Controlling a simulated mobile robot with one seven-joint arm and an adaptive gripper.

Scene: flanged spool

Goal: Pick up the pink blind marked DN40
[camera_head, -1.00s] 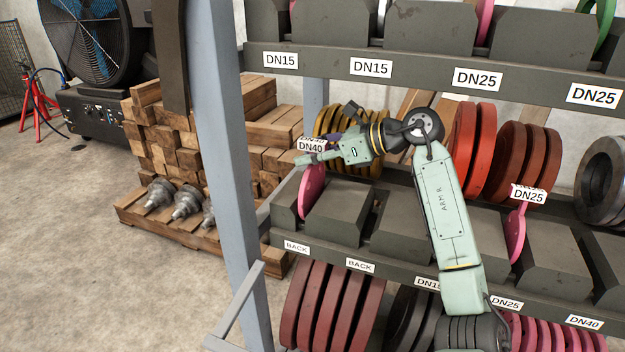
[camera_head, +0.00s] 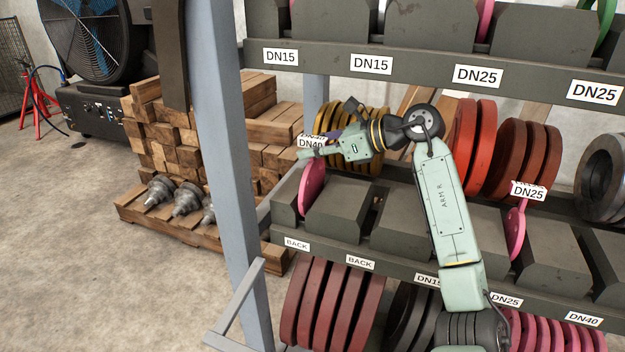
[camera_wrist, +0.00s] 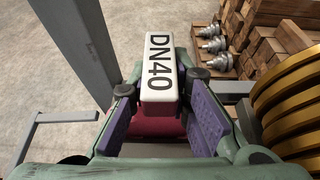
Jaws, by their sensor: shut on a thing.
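The pink blind marked DN40 (camera_head: 311,187) stands upright at the left end of the middle shelf, its lower part between dark grey blocks. Its white DN40 tag (camera_head: 311,143) is at the top, and the tag also fills the middle of the wrist view (camera_wrist: 159,62). My gripper (camera_head: 308,152) reaches in from the right and is shut on the blind at its top, by the tag. In the wrist view the purple finger pads (camera_wrist: 163,122) lie on either side of the tag and the dark pink part below it. The exact contact is partly hidden.
Another pink blind (camera_head: 516,232), tagged DN25, stands farther right on this shelf. Gold discs (camera_head: 338,119) stand close behind my gripper. The grey rack post (camera_head: 222,150) is to the left, and the upper shelf edge (camera_head: 420,73) runs overhead.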

